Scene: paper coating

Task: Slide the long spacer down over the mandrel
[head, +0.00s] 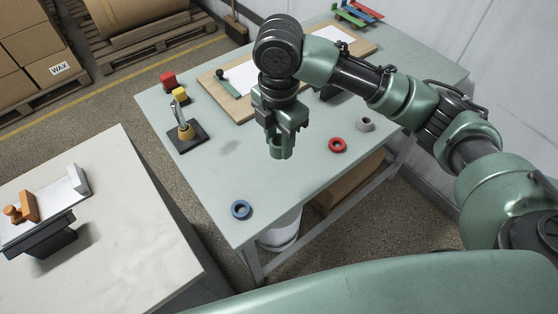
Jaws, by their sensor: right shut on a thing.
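The mandrel stand (186,131) is on the left part of the grey-green table. My left gripper is not in view.
A wooden board (218,88) lies behind my gripper. The front middle is clear.

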